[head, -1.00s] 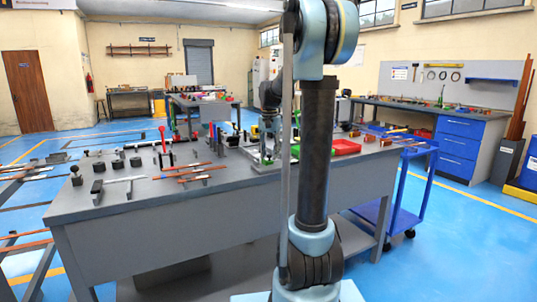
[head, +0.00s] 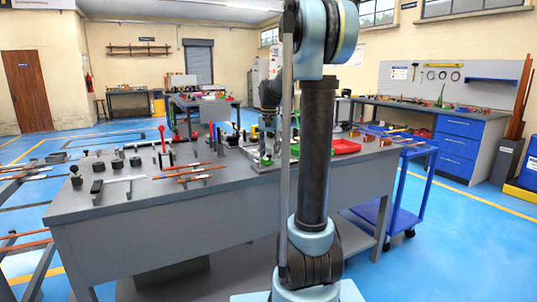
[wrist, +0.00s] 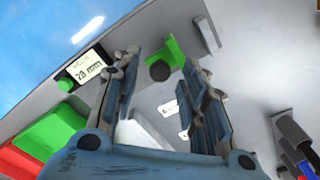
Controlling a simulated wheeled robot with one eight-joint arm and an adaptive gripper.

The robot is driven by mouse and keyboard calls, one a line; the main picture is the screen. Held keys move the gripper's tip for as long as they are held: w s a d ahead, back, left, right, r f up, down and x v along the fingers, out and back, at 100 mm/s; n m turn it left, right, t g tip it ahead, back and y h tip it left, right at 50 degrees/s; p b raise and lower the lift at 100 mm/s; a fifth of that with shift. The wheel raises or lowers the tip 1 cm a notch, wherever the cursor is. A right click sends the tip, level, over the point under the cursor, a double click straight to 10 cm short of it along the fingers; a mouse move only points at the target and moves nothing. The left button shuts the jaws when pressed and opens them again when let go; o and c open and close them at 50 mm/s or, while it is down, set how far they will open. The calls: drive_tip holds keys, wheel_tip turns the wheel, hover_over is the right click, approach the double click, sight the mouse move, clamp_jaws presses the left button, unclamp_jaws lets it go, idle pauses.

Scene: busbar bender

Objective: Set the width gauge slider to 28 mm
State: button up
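My gripper (wrist: 162,60) is open in the wrist view, its two fingers apart. A dark round knob (wrist: 160,71) shows in the gap between the fingertips, beside a green block (wrist: 175,50); no contact with the fingers is visible. I cannot tell for certain that these are the gauge slider. A small white card or display (wrist: 87,68) left of the fingers seems to read 28. White labels (wrist: 168,108) show between the fingers, too blurred to read. In the head view my arm's end reaches down to the grey bench (head: 140,240), and the gripper is mostly hidden.
Green (wrist: 55,130) and red (wrist: 18,160) bins lie at the lower left of the wrist view. Dark blocks (wrist: 292,130) stand at the right. Copper bars (head: 190,172) and small tools lie on the bench's left part. A blue cart (head: 412,190) stands at its right end.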

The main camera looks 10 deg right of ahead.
wheel_tip(320, 180, up, 12)
drive_tip(key=shift+f, duration=0.2)
idle(0.4)
